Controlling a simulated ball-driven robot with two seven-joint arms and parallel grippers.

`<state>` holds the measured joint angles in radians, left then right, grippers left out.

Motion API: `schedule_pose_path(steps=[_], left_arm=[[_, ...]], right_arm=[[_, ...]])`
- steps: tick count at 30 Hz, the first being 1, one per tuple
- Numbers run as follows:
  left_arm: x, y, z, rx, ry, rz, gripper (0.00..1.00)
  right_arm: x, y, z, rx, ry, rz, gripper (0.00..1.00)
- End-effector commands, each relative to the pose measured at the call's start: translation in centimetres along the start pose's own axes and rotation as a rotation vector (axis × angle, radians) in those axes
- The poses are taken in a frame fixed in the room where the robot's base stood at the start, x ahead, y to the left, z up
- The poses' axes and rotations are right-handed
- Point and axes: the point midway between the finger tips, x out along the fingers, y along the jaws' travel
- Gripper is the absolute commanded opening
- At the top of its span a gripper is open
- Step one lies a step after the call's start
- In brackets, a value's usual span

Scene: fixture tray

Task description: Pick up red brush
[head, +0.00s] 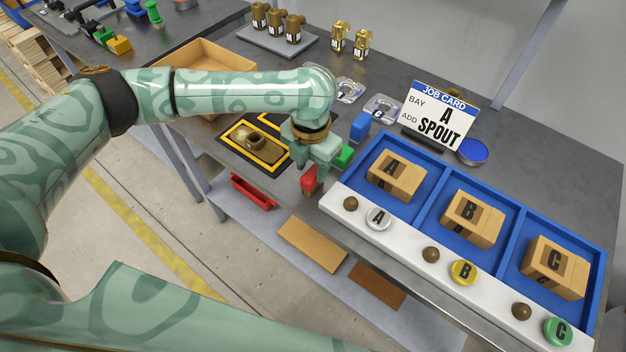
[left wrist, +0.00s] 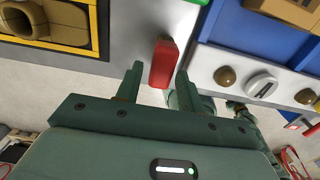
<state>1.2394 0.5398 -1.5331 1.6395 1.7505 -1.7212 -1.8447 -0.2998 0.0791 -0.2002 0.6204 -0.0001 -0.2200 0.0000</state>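The red brush (head: 309,181) is at the table's front edge, between the black-and-yellow mat and the white button strip. My left gripper (head: 316,168) is right above it and partly hides it. In the left wrist view the red brush (left wrist: 163,62) shows between and just beyond the two fingers of my left gripper (left wrist: 158,84). The fingers are apart, with a gap visible on the left side of the brush. My right gripper is not seen in either view.
A green block (head: 344,156) and a blue block (head: 360,126) stand just behind the red brush. A blue tray (head: 432,196) with lettered boxes is on the right. A job card (head: 438,115) stands behind it. A brass part (head: 254,143) lies on the left mat.

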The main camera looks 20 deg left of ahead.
Motion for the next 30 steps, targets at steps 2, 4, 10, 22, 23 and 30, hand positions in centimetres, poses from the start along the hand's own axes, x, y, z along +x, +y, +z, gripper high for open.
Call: schedule_pose_path(steps=[2,4,10,22,23,30], left_arm=[[1.4,-0.2,0.1,0.001,0.003,-0.001,0.38],[2.7,-0.3,0.1,0.002,0.004,-0.001,0.38],[4.8,-0.3,0.2,0.001,0.002,0.000,0.38],[4.5,-0.3,0.2,0.001,0.000,0.000,0.03],[4.5,-0.3,0.2,0.001,0.000,0.000,0.03],[4.0,-0.3,0.2,0.001,-0.001,0.000,0.03]], right_arm=[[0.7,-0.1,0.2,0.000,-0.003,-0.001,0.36],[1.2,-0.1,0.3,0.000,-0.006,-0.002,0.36],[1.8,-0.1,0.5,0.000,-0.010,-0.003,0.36],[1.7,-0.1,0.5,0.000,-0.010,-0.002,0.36],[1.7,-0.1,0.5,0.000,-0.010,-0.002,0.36],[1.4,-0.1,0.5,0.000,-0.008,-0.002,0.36]])
